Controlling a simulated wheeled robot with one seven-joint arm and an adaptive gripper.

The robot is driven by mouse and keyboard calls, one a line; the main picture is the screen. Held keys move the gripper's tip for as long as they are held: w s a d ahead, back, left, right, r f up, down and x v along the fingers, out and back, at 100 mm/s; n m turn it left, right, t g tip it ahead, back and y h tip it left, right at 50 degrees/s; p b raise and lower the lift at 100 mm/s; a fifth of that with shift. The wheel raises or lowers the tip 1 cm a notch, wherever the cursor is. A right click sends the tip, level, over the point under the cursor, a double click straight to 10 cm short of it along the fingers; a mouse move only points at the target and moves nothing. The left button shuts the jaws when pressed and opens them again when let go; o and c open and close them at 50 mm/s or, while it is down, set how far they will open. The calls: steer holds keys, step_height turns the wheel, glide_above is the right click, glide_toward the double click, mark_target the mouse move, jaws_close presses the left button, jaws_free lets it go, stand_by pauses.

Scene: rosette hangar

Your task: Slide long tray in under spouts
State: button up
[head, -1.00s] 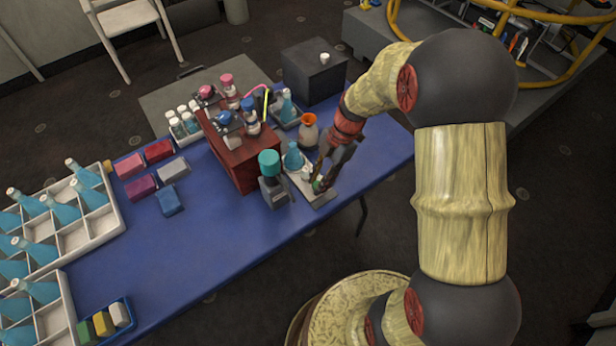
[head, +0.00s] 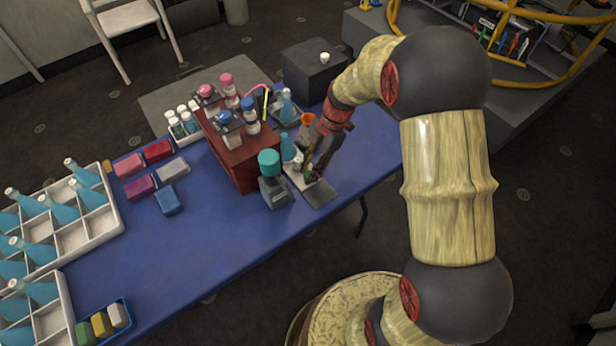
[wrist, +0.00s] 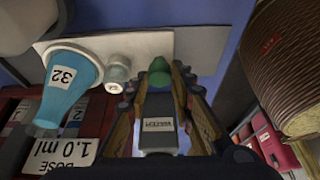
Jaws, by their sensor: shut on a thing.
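The long white tray (wrist: 145,46) lies on the table beside the red-brown dispenser stand (head: 238,165). It carries a blue flask marked 32 (wrist: 70,85), also visible in the head view (head: 288,148), and a small clear capped vial (wrist: 118,70). My gripper (wrist: 157,82) is shut on a grey labelled piece with a green top (wrist: 160,108) at the tray's end. Whether this piece is fixed to the tray is hard to tell. In the head view, my gripper (head: 308,172) covers part of the tray. The spouts cannot be made out clearly.
A grey bottle with a teal cap (head: 270,180) stands in front of the stand. An orange-topped vessel (head: 307,120) is just behind my gripper. A dark grey mat (head: 322,193) lies bare at the near side. A dark box (head: 314,72) stands behind.

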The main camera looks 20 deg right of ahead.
mark_target(297, 155)
steer(key=shift+w+a, duration=0.35)
steer(key=shift+w, duration=0.75)
steer(key=shift+w+a, duration=0.35)
steer(key=shift+w, duration=0.8)
steer(key=shift+w+a, duration=0.35)
steer(key=shift+w, duration=0.75)
steer(key=o, duration=0.7)
steer(key=shift+o, duration=0.7)
steer(key=shift+r, duration=0.1)
steer(key=shift+r+p, duration=1.5)
steer(key=shift+r, duration=1.9)
